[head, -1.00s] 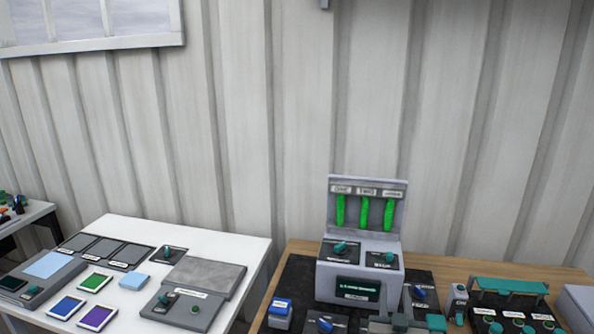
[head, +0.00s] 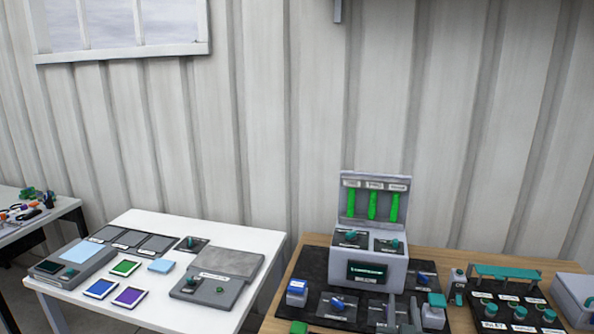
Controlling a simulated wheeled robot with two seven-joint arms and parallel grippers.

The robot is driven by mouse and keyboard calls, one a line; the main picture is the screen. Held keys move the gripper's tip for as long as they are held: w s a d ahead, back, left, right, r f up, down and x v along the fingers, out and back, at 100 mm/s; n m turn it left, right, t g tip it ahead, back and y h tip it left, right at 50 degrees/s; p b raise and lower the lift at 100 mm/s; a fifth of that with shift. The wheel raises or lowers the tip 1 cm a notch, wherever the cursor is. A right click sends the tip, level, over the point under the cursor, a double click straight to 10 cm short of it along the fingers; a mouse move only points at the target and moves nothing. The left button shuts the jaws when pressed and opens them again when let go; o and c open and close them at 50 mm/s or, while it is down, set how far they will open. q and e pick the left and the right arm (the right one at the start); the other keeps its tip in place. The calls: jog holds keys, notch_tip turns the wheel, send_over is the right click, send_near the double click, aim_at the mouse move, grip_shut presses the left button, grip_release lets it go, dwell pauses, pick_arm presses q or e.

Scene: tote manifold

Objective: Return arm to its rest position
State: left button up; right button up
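My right gripper (head: 402,310) shows at the bottom edge, as two grey upright fingers with a gap between them. It looks open and I see nothing held in it. It is in front of the grey console (head: 367,272), over the dark mat on the wooden table. The console has three green bars on its upright panel, two teal knobs and a small dark screen. My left gripper is not in view.
A white table (head: 240,236) on the left holds flat panels, coloured cards and a grey knob box (head: 205,290). Right of the gripper are a teal-topped grey block (head: 434,312) and a teal-barred manifold (head: 506,273). A grey box (head: 573,294) stands at far right.

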jog(key=s+d+f+n+g+y, duration=0.15)
jog(key=s+f+g, duration=0.45)
jog(key=s+f, duration=1.05)
jog(key=s+a+f+n+g+y, duration=0.2)
jog(key=s+a+g, duration=0.15)
jog(key=s, duration=1.05)
jog(key=s+a+f+n+g+y, duration=0.15)
jog(key=s+g, duration=0.25)
jog(key=s, duration=1)
notch_tip(320, 180, down, 31)
jog(key=s+g+b, duration=0.2)
jog(key=s+d+f+b, duration=0.1)
jog(key=s+d+f, duration=0.1)
jog(key=s+f, duration=1.5)
jog(key=shift+s+d+f+g, duration=0.2)
jog(key=shift+d+f+g, duration=0.15)
jog(key=shift+f, duration=0.2)
